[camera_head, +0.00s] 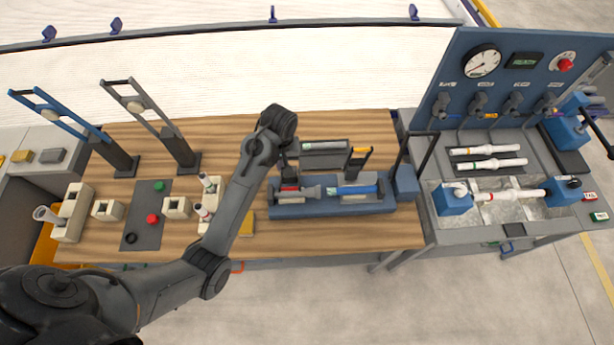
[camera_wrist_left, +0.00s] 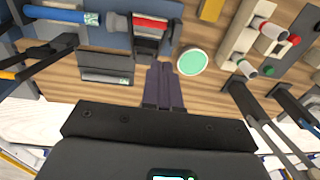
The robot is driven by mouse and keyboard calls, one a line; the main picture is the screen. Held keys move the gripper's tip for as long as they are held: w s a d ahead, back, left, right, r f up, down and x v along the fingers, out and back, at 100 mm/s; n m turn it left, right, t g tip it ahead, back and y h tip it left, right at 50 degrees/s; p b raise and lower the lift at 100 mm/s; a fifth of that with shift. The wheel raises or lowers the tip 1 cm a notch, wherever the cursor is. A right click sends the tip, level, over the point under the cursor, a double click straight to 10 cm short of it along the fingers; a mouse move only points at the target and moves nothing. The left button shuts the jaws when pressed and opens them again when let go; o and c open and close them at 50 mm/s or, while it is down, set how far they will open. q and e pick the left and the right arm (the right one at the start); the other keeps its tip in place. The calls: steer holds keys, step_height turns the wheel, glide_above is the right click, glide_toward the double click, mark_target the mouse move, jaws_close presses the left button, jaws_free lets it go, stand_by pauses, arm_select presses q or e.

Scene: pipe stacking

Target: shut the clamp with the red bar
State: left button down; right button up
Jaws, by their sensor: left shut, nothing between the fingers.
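The clamp with the red bar (camera_head: 289,186) is at the left end of the blue fixture (camera_head: 330,209). Its bar looks low over the grey pipe end, partly hidden by my arm; I cannot tell if it is fully down. The red bar (camera_wrist_left: 150,23) also shows at the top of the left wrist view, above a dark clamp body. My left gripper (camera_head: 286,168) is at this clamp. Its fingers (camera_wrist_left: 164,84) are together and empty, pointing at the clamp; contact cannot be told. My right gripper is not in view.
A second clamp with an orange-yellow bar (camera_head: 359,150) stands raised to the right, by a blue pipe (camera_head: 356,189). A grey tray (camera_head: 324,160) lies behind the fixture. Tall lever presses (camera_head: 178,146) stand at left. A gauge panel (camera_head: 520,75) stands at right.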

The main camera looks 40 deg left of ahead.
arm_select(q)
step_height(320, 180, down, 10)
steer(key=d+p, duration=0.2)
steer(key=p, duration=0.2)
steer(key=shift+r+p, duration=0.25)
steer(key=shift+p, duration=0.05)
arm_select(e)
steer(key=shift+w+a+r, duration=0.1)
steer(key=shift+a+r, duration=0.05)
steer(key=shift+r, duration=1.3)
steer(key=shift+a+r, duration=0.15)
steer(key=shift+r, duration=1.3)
arm_select(q)
steer(key=shift+w, duration=0.1)
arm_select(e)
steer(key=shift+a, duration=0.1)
